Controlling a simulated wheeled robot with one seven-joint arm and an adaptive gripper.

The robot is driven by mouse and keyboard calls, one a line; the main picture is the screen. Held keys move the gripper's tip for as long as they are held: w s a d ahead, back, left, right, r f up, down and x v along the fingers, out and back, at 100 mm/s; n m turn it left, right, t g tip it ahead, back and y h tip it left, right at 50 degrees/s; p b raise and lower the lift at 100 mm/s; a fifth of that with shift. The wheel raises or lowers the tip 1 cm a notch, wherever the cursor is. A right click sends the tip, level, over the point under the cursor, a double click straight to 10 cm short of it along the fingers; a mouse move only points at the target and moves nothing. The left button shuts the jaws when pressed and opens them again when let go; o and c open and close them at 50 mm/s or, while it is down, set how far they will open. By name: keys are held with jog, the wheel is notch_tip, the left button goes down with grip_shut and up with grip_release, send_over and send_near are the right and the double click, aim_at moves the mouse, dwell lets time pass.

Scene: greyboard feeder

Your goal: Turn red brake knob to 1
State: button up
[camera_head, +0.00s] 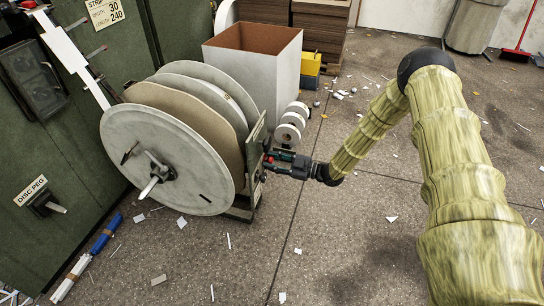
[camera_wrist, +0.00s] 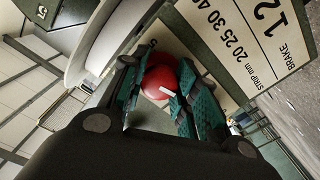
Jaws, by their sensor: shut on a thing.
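The red brake knob (camera_wrist: 158,80) is a round red knob with a short white mark on it, seen in the wrist view between my green-padded fingers. My gripper (camera_wrist: 163,74) is shut on it, one finger on each side. In the head view my gripper (camera_head: 277,163) reaches in from the right to the side plate of the reel stand; the knob is mostly hidden there. The cream scale plate (camera_wrist: 240,45) beside the knob reads BRAKE with 1 and 2, and STRIP mm with several numbers. Which number the white mark points to I cannot tell.
A large reel with pale discs (camera_head: 160,150) stands left of my gripper. Small white rolls (camera_head: 291,125) and a white open box (camera_head: 255,70) are behind it. Green cabinets (camera_head: 50,170) line the left. The floor at the front centre is open, with paper scraps.

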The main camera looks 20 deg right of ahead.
jog(key=m+p, duration=0.3)
jog(key=m, duration=0.2)
jog(key=shift+r, duration=0.15)
jog(key=shift+d, duration=0.1)
dwell(0.3)
jog(key=shift+w, duration=0.1)
jog(key=o, duration=0.8)
jog(key=shift+o, duration=1.1)
jog(key=v, duration=1.2)
